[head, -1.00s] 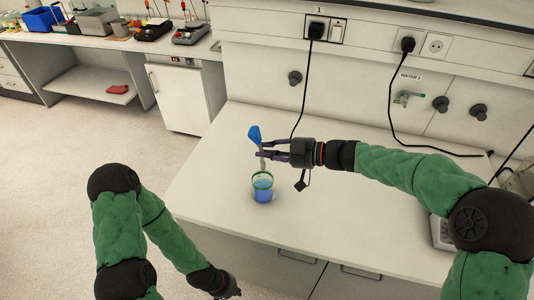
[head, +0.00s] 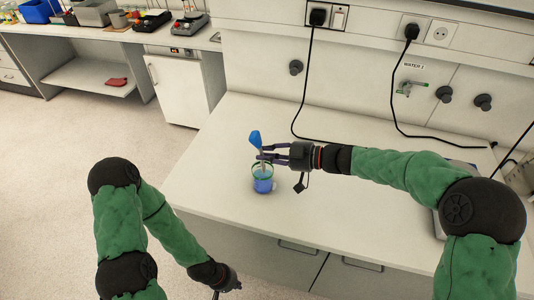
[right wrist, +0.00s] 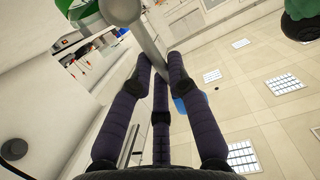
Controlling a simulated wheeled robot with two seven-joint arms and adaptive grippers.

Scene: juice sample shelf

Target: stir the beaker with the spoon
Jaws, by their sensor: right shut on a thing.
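The beaker (head: 263,185) stands upright on the white bench, with blue liquid in it and a green rim. The spoon (head: 254,138) has a blue end pointing up and a grey shaft running down into the beaker's mouth; its lower tip is hidden. My right gripper (head: 262,156) is shut on the shaft just above the rim. In the right wrist view, the grey shaft (right wrist: 151,35) passes between the dark fingers, and a green edge of the beaker (right wrist: 88,12) shows at top left. My left gripper (head: 229,284) hangs low in front of the bench, its fingers unclear.
The bench top (head: 340,205) is clear around the beaker. A grey device (head: 441,222) stands at the right, partly behind my right arm. Black cables (head: 393,100) hang from the wall sockets onto the bench. A second bench with equipment stands at the back left.

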